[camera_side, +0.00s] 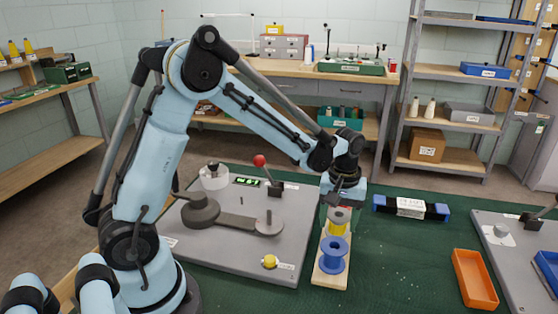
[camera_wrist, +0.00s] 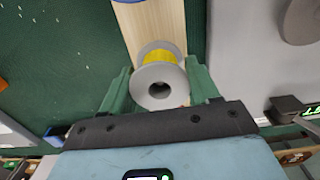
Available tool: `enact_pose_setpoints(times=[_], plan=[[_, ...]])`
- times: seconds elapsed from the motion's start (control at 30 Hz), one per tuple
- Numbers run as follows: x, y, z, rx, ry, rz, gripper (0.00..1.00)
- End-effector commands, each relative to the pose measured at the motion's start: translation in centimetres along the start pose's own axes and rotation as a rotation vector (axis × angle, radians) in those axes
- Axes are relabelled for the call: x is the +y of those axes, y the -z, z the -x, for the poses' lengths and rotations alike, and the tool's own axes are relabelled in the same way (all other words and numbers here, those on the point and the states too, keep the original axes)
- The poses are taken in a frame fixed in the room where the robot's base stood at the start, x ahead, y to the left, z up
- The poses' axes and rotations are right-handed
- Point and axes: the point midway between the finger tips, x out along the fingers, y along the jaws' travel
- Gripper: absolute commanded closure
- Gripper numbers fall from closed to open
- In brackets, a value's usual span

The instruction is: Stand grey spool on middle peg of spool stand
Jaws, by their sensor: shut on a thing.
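The grey spool (camera_wrist: 174,76), wound with yellow thread, is between the two green fingers of my gripper (camera_wrist: 160,92) in the wrist view. The fingers are shut on it. Its centre hole looks dark, with no peg tip clearly visible in it. In the side view the grey spool (camera_side: 341,214) is upright over the wooden spool stand (camera_side: 328,279), behind a blue spool (camera_side: 334,256) at the stand's near end. The stand's bare wood (camera_wrist: 152,22) also shows in the wrist view. The middle peg is hidden, and I cannot tell whether the spool is around it.
A grey plate (camera_side: 225,250) with a lever, red knob and discs lies left of the stand. A blue-ended bar (camera_side: 411,208) lies behind right. An orange tray (camera_side: 474,279) is further right. Green mat (camera_side: 400,265) is clear between stand and tray.

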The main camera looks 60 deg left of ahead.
Motion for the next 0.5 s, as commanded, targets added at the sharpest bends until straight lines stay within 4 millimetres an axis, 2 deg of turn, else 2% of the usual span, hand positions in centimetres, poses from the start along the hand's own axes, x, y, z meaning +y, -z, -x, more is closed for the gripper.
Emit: enact_pose_setpoints(times=[0.07, 0.1, 0.27, 0.5], plan=[[0.00, 0.00, 0.00, 0.000, 0.000, 0.000, 0.61], [0.00, 0.00, 0.00, 0.000, 0.000, 0.000, 0.36], [0.00, 0.01, 0.00, 0.000, 0.000, 0.000, 0.12], [0.01, 0.01, 0.01, 0.000, 0.000, 0.000, 0.10]])
